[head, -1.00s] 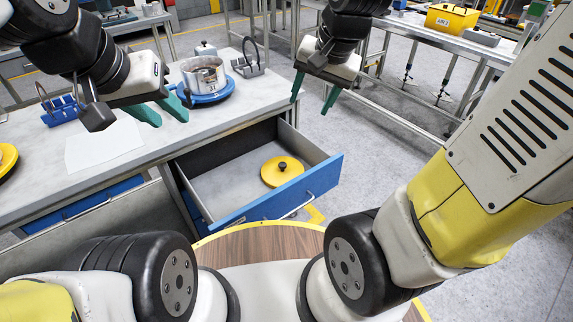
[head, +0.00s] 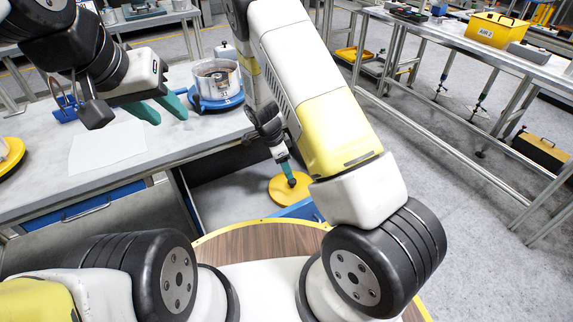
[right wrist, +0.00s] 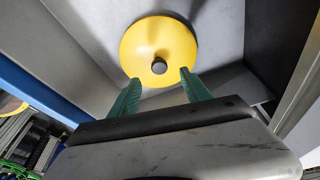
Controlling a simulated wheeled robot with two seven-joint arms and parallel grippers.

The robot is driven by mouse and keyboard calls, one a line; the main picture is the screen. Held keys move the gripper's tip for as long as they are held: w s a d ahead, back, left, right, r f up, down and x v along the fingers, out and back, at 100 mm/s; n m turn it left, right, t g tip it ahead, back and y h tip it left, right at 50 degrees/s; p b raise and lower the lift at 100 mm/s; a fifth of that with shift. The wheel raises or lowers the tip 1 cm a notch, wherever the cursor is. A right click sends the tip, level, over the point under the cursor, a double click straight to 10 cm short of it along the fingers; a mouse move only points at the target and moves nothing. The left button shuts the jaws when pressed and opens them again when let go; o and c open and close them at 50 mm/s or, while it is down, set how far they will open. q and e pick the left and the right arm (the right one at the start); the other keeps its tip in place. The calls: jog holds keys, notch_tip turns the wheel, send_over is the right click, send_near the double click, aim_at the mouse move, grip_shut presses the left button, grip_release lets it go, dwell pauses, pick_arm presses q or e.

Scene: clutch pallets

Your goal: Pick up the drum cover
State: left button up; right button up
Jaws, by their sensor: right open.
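The drum cover (head: 281,195) is a round yellow lid with a dark knob. It lies flat in the open drawer, partly hidden by my right arm in the head view. My right gripper (head: 288,172) points down just over the knob. In the right wrist view the drum cover (right wrist: 150,40) and knob lie ahead of my right gripper (right wrist: 160,76), whose green fingers are apart with nothing between them. The knob lines up with the gap. My left gripper (head: 169,115) is open and empty above the bench.
A metal drum (head: 216,78) stands on a blue round base (head: 217,102) on the bench (head: 55,150). The drawer's walls and blue front (head: 302,209) surround the cover. Another yellow round thing (head: 10,158) is at the left edge.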

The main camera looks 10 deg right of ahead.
aim_at(291, 181)
jog(key=x, duration=0.7)
jog(key=shift+d+f, duration=0.15)
jog(key=shift+c, duration=0.5)
grip_shut()
